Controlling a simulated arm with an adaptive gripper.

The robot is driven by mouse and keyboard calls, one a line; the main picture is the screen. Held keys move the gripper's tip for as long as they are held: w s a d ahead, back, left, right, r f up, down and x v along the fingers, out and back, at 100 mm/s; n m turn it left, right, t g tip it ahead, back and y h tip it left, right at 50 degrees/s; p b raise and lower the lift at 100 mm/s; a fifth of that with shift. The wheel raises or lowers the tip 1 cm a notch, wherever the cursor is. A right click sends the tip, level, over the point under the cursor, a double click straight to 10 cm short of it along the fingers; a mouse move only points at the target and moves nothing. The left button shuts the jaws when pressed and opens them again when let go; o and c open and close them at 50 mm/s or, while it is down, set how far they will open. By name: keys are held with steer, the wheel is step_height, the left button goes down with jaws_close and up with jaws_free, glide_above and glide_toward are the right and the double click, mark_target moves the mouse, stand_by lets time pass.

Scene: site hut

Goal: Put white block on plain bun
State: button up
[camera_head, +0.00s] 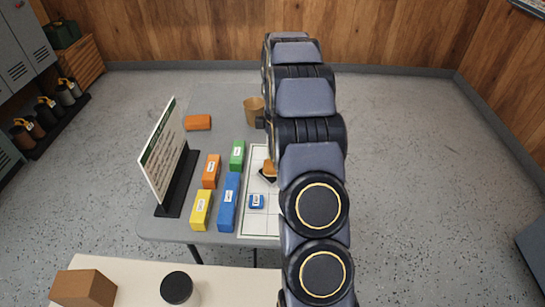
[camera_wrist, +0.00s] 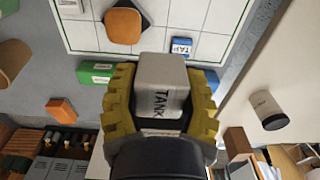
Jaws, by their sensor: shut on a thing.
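The white block (camera_wrist: 158,82), with dark lettering that reads like "TANK", sits between the yellow-padded fingers of my gripper (camera_wrist: 160,98) in the wrist view. The gripper is shut on it. An orange-brown bun-like piece (camera_wrist: 123,24) with a dark base lies on the white gridded board (camera_wrist: 85,36), apart from the held block in the picture. In the head view this piece (camera_head: 269,168) is partly covered by my arm. My gripper and the white block are hidden behind my arm there.
A small blue labelled block (camera_head: 256,201) lies on the board. Green (camera_head: 238,154), orange (camera_head: 211,171), yellow (camera_head: 201,209) and long blue (camera_head: 229,202) blocks stand left of it. A sign (camera_head: 164,150), loose orange block (camera_head: 199,122) and tan cup (camera_head: 253,110) are also on the table.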

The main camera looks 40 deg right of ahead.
steer(key=w+d+f, duration=0.1)
steer(key=f, duration=0.1)
steer(key=w+d+f, duration=0.1)
steer(key=w+f, duration=0.1)
steer(key=w+d+f, duration=0.1)
steer(key=f, duration=0.1)
steer(key=shift+w+d+f, duration=0.1)
steer(key=shift+w+d, duration=0.2)
steer(key=shift+w, duration=0.05)
steer(key=shift+w+d+f, duration=0.1)
steer(key=shift+w+f, duration=0.05)
steer(key=shift+f, duration=1.5)
steer(key=shift+f, duration=0.15)
steer(key=o, duration=1)
steer(key=shift+o, duration=0.2)
step_height(320, 180, up, 12)
steer(key=shift+r, duration=0.2)
